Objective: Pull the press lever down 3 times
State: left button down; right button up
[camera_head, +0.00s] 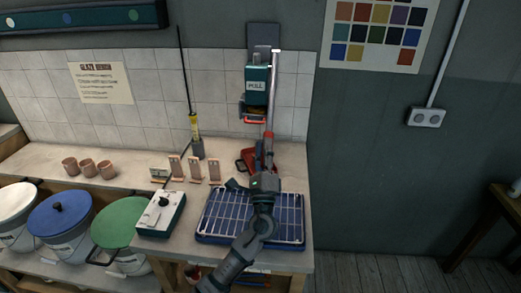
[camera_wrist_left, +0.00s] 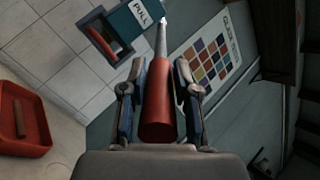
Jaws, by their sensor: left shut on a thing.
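The press (camera_head: 257,85) is a teal box marked PULL, mounted on the tiled wall in the head view. Its lever has a pale metal rod (camera_head: 273,95) and a red handle (camera_head: 268,143) that hangs down to the right of the box. My left gripper (camera_head: 266,170) is at the lower part of the handle. In the left wrist view the red handle (camera_wrist_left: 159,110) lies between the two fingers of my left gripper (camera_wrist_left: 160,85), which is shut on it. The PULL box (camera_wrist_left: 130,22) shows beyond it. My right gripper is not in view.
A white control box (camera_head: 160,215), small upright tiles (camera_head: 195,168), brown cups (camera_head: 88,168) and lidded buckets (camera_head: 60,215) are to the left.

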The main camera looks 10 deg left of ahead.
pick_arm(q)
jog(key=shift+d+f+h, duration=0.4)
jog(key=shift+d, duration=0.1)
jog(key=c, duration=0.8)
grip_release()
jog(key=shift+d+m, duration=0.1)
jog(key=shift+m, duration=0.2)
jog(key=shift+c, duration=0.2)
jog(key=shift+d+r, duration=0.25)
jog(key=shift+d, duration=0.1)
jog(key=v, duration=0.4)
jog(key=a+v, duration=0.1)
jog(key=v, duration=0.1)
jog(key=shift+f, duration=0.3)
jog(key=shift+d+v, duration=0.25)
jog(key=shift+v, duration=0.7)
jog(key=shift+d+v, duration=0.2)
jog(key=shift+v, duration=0.75)
jog(key=shift+d+v, duration=0.25)
jog(key=shift+v, duration=0.75)
